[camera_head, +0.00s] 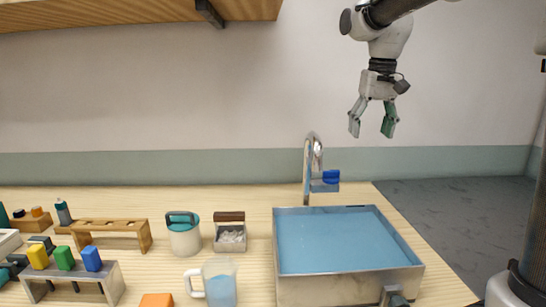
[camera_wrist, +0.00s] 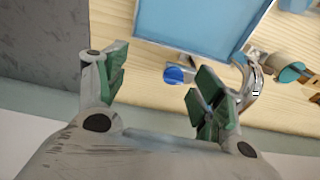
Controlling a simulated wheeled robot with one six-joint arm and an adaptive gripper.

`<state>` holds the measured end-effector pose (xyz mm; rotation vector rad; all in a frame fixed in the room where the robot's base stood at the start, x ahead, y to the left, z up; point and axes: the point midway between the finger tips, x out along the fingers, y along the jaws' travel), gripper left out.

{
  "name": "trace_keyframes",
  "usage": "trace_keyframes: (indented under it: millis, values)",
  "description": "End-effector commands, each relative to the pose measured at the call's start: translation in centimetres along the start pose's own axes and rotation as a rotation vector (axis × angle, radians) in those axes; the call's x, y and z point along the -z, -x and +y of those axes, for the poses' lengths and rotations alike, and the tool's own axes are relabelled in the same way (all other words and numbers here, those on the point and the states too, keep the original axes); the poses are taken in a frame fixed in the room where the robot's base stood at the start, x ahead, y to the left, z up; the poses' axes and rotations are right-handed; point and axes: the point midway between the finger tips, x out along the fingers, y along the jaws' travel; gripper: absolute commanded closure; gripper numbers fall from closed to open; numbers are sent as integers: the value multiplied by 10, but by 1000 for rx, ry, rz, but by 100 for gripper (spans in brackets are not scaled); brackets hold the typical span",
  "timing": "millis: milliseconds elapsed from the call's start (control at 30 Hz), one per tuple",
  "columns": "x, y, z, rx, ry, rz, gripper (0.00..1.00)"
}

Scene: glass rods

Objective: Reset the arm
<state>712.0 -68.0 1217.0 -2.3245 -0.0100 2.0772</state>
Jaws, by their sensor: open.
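My gripper (camera_head: 372,122) hangs high at the upper right of the head view, with its fingers pointing down. It is in the air above and behind the blue sink, touching nothing. Its two green-padded fingers are spread apart, with nothing between them. The wrist view also shows my gripper (camera_wrist: 160,92) open and empty, with the faucet and sink beyond it. No glass rod can be made out clearly in either view.
The sink (camera_head: 335,240) and faucet (camera_head: 308,165) stand at the table's right. A wooden rack (camera_head: 105,228), a lidded jar (camera_head: 184,238), a small box (camera_head: 229,238), a mug (camera_head: 220,285) and a stand with coloured blocks (camera_head: 105,275) are to the left. A shelf (camera_head: 130,12) overhangs at upper left.

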Motion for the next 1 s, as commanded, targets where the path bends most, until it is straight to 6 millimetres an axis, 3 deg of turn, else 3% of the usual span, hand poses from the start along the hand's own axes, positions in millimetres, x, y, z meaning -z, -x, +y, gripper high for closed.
trace_keyframes:
  millis: [33, 133, 300, 400, 500, 667, 1000]
  values:
    - [-30, 6, 15, 3, -2, 30, 32]
    - [-85, 6, 38, 6, 0, 85, 32]
    - [-174, -16, 67, 0, 4, 175, 32]
    - [-214, -35, 77, -6, 7, 215, 32]
    - [-241, -51, 83, -12, 11, 244, 32]
    - [-259, -65, 86, -17, 12, 263, 32]
    - [-260, -66, 86, -17, 13, 263, 32]
